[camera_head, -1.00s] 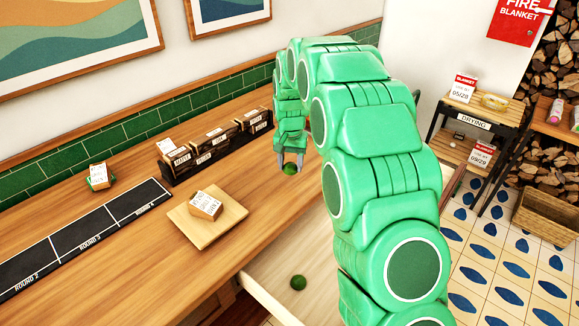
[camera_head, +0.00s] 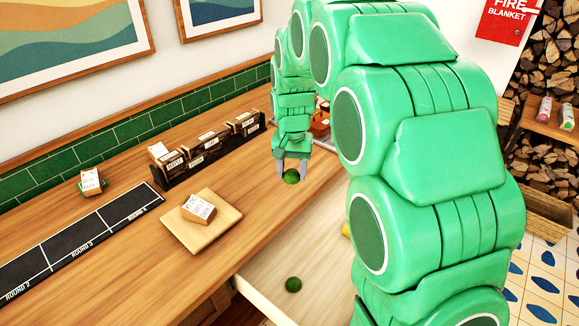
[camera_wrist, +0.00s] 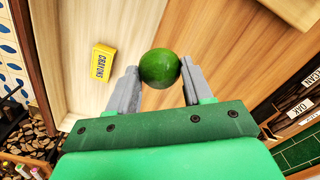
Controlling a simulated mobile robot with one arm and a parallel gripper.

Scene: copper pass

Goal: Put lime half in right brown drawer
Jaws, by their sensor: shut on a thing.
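My gripper (camera_head: 291,174) is shut on a round green lime half (camera_head: 291,177). In the wrist view the lime half (camera_wrist: 160,68) sits between the two grey fingertips; no cut face shows. It hangs near the counter's front edge, above or beside an open drawer (camera_head: 265,285) with a pale floor. I cannot tell its height over it. A second green round piece (camera_head: 293,284) lies on the drawer floor. In the wrist view the pale drawer floor (camera_wrist: 75,28) is at left, with a yellow crayons box (camera_wrist: 103,62) on it. My arm hides part of the drawer.
The wooden counter (camera_head: 130,265) holds a square board (camera_head: 180,232) with a labelled block (camera_head: 198,209), a black strip (camera_head: 85,235) and a row of dark labelled boxes (camera_head: 205,143). A shelf with firewood (camera_head: 540,100) stands at the right.

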